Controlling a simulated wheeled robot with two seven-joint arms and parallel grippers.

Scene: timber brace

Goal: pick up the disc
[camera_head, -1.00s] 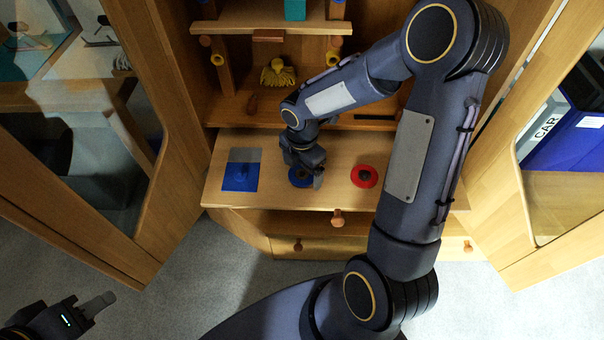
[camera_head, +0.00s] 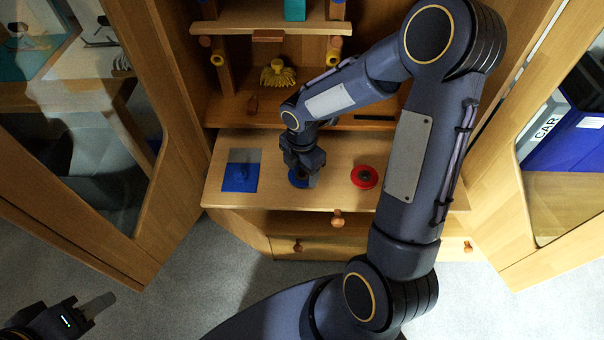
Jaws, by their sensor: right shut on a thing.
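A blue disc (camera_head: 297,183) lies on the pulled-out wooden shelf board (camera_head: 330,197), between a blue-and-grey square and a red disc (camera_head: 364,177). My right gripper (camera_head: 302,177) points down over the blue disc and is shut on it, covering much of it. The disc appears at board level; I cannot tell whether it is lifted. My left gripper (camera_head: 97,306) is at the lower left corner, far from the board; only part of it shows, and its jaw opening cannot be made out.
The blue-and-grey square (camera_head: 241,172) lies on the board's left. Open cabinet doors flank the board. A blue box marked CAR (camera_head: 572,138) is at the right.

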